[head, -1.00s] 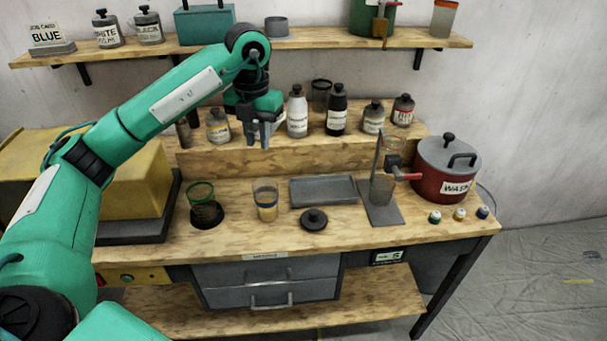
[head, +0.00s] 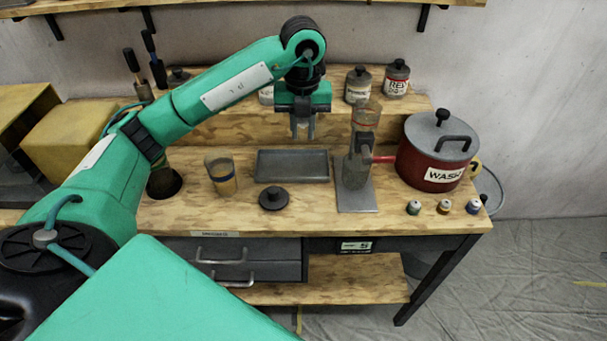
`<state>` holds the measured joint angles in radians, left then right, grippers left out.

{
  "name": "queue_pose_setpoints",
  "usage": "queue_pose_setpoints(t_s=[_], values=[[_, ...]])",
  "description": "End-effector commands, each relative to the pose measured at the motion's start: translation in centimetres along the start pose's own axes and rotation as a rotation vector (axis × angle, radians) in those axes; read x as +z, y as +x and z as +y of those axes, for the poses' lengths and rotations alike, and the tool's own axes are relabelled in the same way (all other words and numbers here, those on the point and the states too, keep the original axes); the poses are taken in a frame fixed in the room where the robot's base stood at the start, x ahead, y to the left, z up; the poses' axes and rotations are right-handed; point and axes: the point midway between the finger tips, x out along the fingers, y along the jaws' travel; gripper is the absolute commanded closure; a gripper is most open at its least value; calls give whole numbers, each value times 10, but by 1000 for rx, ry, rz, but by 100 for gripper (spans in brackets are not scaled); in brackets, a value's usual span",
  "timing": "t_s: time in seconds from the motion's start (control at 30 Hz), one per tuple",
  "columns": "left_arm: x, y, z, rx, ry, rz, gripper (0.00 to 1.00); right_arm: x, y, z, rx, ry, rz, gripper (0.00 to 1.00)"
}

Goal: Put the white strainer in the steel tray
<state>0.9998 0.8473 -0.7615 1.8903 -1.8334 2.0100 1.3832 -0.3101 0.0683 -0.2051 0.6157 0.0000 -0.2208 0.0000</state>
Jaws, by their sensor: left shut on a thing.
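My left gripper (head: 303,130) points down above the back edge of the steel tray. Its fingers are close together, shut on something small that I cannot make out. The steel tray (head: 292,166) is a shallow grey rectangle, flat and empty on the wooden bench. I cannot pick out a white strainer for sure; it may be hidden at the fingers. My right gripper is not in view.
A metal stand (head: 357,199) is right of the tray, with a red pot (head: 432,160) beyond it. A black lid (head: 273,198) lies in front of the tray, a cup (head: 221,175) to its left. Bottles (head: 396,80) line the raised back ledge.

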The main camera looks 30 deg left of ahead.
Motion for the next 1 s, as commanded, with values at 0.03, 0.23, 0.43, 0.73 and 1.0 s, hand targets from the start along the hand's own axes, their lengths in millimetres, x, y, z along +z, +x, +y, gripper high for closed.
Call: queue_pose_setpoints(t_s=[0.03,0.23,0.43,0.73,1.0], values=[[-1,11,0,0,2,5,100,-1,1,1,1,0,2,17],[-1,54,1,4,0,6,100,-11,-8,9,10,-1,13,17],[-1,98,1,2,0,4,100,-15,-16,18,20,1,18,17],[0,123,0,2,2,1,100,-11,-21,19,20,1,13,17],[0,157,0,-1,2,1,100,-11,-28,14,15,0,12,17]])
